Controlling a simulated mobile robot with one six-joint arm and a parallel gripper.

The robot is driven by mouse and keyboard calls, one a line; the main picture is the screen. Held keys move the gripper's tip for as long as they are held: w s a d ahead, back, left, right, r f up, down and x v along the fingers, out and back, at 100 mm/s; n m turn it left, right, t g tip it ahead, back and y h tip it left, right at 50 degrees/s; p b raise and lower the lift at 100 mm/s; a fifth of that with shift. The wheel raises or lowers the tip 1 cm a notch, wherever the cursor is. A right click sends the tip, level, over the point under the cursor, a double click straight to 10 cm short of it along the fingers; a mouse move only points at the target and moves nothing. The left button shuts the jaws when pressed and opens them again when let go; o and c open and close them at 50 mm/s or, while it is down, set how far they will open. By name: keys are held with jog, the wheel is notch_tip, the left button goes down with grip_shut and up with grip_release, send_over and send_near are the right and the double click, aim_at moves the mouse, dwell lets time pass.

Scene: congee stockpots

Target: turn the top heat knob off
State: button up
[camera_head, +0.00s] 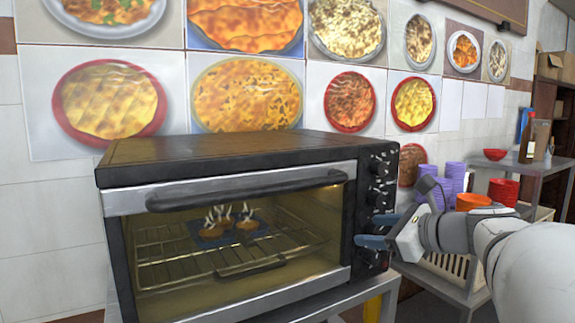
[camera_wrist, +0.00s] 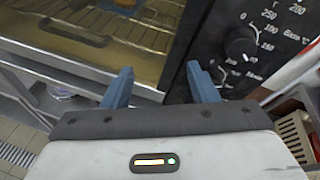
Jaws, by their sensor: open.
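The black toaster oven (camera_head: 237,170) has a column of dark knobs on the panel at its right side. The top heat knob (camera_head: 381,165) is at the panel's upper end, with white markings around it. In the wrist view a round knob (camera_wrist: 240,45) with a temperature scale shows at upper right; I cannot tell for sure which knob it is. My gripper (camera_head: 366,230) is open and empty, its blue fingers in front of the panel's lower part, below the top knob. In the wrist view my gripper (camera_wrist: 159,67) has its fingers apart, the knob beyond and right of them.
The oven door with its bar handle (camera_head: 248,190) is shut; steaming food on a blue tray (camera_head: 228,232) sits inside on a rack. A metal shelf (camera_head: 540,170) with purple cups (camera_head: 453,178) and red bowls (camera_head: 503,191) stands to the right. Pictures cover the wall.

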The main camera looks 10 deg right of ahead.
aim_at(384, 171)
jog(key=d+r+m+t+p, duration=0.1)
jog(key=d+r+m+t, duration=0.4)
jog(key=d+r, duration=0.4)
jog(key=shift+m+g+h, duration=0.3)
jog(key=shift+g+h, duration=0.1)
jog(key=x, duration=0.2)
jog(key=p+x, duration=0.1)
jog(key=x, duration=0.2)
jog(key=p+x, duration=0.1)
jog(key=x, duration=0.2)
jog(key=shift+w+a+r, duration=0.15)
jog(key=shift+a+r, duration=0.15)
jog(key=shift+a, duration=0.05)
jog(key=shift+c, duration=0.2)
jog(key=c, duration=0.9)
